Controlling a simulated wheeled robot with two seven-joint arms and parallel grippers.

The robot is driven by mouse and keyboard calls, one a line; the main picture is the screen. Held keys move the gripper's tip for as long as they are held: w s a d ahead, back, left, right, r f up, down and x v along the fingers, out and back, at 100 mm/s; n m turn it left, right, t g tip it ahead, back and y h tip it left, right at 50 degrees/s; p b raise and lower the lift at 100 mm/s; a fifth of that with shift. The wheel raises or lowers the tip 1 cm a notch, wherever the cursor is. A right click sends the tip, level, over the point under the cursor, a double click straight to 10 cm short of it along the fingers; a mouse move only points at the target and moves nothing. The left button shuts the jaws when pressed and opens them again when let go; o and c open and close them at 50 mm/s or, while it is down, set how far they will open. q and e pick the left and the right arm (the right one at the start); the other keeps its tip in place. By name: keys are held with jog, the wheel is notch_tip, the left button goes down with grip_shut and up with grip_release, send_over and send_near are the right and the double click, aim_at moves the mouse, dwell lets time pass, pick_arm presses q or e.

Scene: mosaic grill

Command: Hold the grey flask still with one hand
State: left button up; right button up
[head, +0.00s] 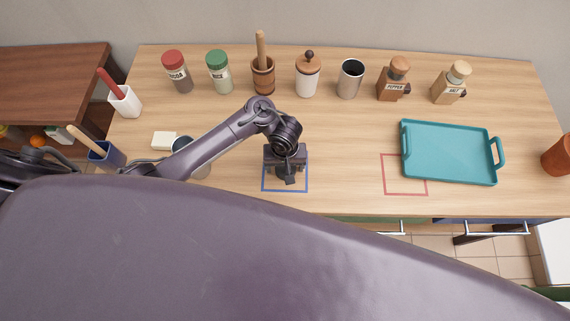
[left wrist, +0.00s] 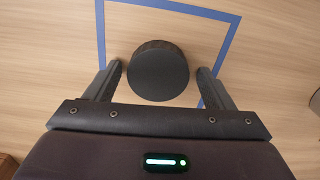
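My left gripper (head: 286,170) points down over the blue square outline (head: 306,190) near the table's front edge. In the left wrist view a round dark grey top (left wrist: 158,72), likely the flask's lid, shows between the two fingers of this gripper (left wrist: 160,71). A strip of wood shows between each finger and the lid, so the gripper is open around it and not visibly touching. In the head view the gripper hides most of the flask. My right gripper is not in view.
A teal tray (head: 403,153) overlaps a red square outline (head: 384,170) at right. Along the back stand jars, a mortar with pestle (head: 263,78), a steel cup (head: 349,82) and pepper and salt mills. A blue container (head: 106,156) stands at left. The table between gripper and tray is clear.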

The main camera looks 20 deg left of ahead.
pick_arm(q)
jog(key=shift+r, duration=0.4)
notch_tip(320, 180, up, 12)
jog(key=p, duration=0.8)
jog(key=shift+f+p, duration=0.2)
jog(key=shift+p, duration=0.1)
